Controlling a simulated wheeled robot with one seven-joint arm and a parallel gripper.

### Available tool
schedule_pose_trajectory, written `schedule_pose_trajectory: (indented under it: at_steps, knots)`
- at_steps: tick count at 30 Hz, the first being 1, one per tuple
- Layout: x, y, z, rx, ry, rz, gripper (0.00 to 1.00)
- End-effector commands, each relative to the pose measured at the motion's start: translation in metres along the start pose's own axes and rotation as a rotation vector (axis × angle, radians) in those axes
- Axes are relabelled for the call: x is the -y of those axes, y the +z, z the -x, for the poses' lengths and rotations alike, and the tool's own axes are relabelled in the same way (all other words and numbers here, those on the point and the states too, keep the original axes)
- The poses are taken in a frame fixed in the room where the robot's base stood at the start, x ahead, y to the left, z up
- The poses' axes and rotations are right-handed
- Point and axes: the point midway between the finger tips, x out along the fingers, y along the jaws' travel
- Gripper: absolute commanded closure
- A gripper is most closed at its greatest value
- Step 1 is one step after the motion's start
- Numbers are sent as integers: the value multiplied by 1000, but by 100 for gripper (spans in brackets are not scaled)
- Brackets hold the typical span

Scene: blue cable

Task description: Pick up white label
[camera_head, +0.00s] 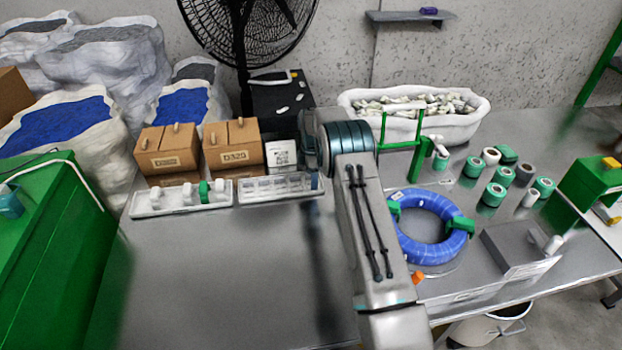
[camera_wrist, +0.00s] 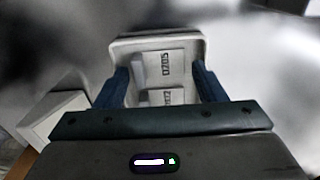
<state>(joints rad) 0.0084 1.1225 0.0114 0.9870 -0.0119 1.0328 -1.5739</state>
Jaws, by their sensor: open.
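My gripper (camera_wrist: 160,70) is open, with a dark blue finger on each side of a white tray in the wrist view. White labels lie in this tray (camera_wrist: 122,46): an upper label (camera_wrist: 172,68) printed "D705" and a lower label (camera_wrist: 160,97), partly hidden by my gripper's body. Nothing is visibly held, and I cannot tell whether the fingers touch the tray. In the head view, a shallow white tray (camera_head: 243,199) with pale pieces lies left of my arm.
Cardboard boxes (camera_head: 233,158) and a white box with a printed code (camera_head: 281,155) stand behind the trays. Another white tray (camera_head: 150,211) is at left. A blue cable coil (camera_head: 405,238) and green rolls (camera_head: 493,194) are at right. The front-left table is clear.

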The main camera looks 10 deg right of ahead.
Motion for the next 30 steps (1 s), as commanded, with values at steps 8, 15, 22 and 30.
schedule_pose_trajectory:
  at_steps: [8,15,22,30]
  knots:
    - [0,0,-11,0,1,1,36]
    - [0,0,-11,0,1,1,68]
    - [0,0,-10,0,1,0,68]
    - [-1,-1,24,-1,6,0,68]
